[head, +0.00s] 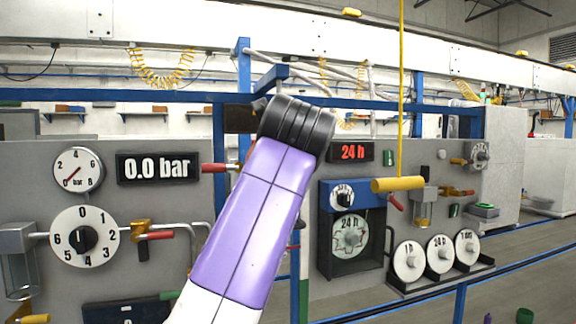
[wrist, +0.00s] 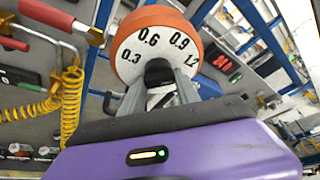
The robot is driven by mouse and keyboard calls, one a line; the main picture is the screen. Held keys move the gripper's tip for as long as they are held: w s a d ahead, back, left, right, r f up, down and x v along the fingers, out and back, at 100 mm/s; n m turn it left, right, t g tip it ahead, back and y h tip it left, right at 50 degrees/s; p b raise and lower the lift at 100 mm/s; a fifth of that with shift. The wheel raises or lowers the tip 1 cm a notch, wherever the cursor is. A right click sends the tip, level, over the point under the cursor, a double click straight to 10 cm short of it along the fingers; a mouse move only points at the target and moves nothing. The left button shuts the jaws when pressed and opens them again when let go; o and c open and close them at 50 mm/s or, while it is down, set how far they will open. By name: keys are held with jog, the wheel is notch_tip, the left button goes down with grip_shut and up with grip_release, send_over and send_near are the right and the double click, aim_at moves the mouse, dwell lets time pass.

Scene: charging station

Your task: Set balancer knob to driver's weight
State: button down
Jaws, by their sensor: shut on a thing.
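The balancer knob (wrist: 152,28) shows in the wrist view as a white dial face with an orange rim and black marks 0.3, 0.6, 0.9 and 1.2. My gripper (wrist: 160,72) is shut on the dark handle at its centre, and the fingers cover the lower part of the dial. I cannot tell which mark the handle points to. In the head view my purple arm hides the knob and the gripper. No driver is clearly seen.
A gauge (head: 77,170), a 0.0 bar display (head: 157,168) and a 0–6 dial (head: 85,237) are left of my arm. A 24 h display (head: 352,152) and a row of discs (head: 440,255) are right. A yellow coiled hose (wrist: 72,105) hangs near my gripper.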

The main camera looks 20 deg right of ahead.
jog(key=shift+d+f, duration=0.1)
jog(key=shift+f, duration=0.1)
jog(key=c, duration=0.9)
grip_release()
jog(key=shift+r, duration=0.1)
jog(key=b+v, duration=0.2)
jog(key=v, duration=0.6)
jog(key=shift+w, duration=0.1)
